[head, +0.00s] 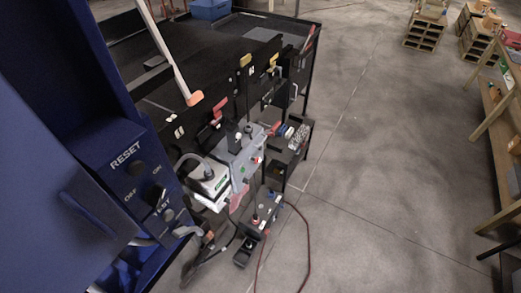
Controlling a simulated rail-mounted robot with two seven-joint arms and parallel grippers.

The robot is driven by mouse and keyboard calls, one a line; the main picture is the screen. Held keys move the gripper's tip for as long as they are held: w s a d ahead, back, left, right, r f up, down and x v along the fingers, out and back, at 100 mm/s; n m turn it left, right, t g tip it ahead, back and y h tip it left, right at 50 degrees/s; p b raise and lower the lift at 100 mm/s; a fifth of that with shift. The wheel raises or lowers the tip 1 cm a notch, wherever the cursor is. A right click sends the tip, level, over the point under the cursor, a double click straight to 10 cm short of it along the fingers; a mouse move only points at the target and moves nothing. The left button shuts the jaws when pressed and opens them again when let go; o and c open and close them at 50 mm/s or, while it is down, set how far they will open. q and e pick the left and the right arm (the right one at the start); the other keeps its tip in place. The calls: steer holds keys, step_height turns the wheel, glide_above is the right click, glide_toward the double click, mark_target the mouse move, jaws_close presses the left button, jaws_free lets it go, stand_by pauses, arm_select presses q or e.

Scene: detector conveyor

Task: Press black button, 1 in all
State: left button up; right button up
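A dark blue control panel (113,133) stands tilted at the left of the head view. It has the labels RESET, ON, OFF and TEST. A black round button (137,168) sits just below the RESET label. A second black round control (168,215) sits by the TEST label. A dark knob (152,197) lies between the ON and OFF labels. I cannot tell from the picture whether any button is pressed. Neither of my grippers can be made out in the head view.
A black conveyor table (150,60) lies behind the panel. A white bar with an orange tip (194,98) crosses it. Grey boxes (238,158) with cables stand right of the panel. A dark red cable (306,240) lies on the floor. Open floor (390,150) extends right, with wooden benches beyond.

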jaws_close()
stand_by(1.5)
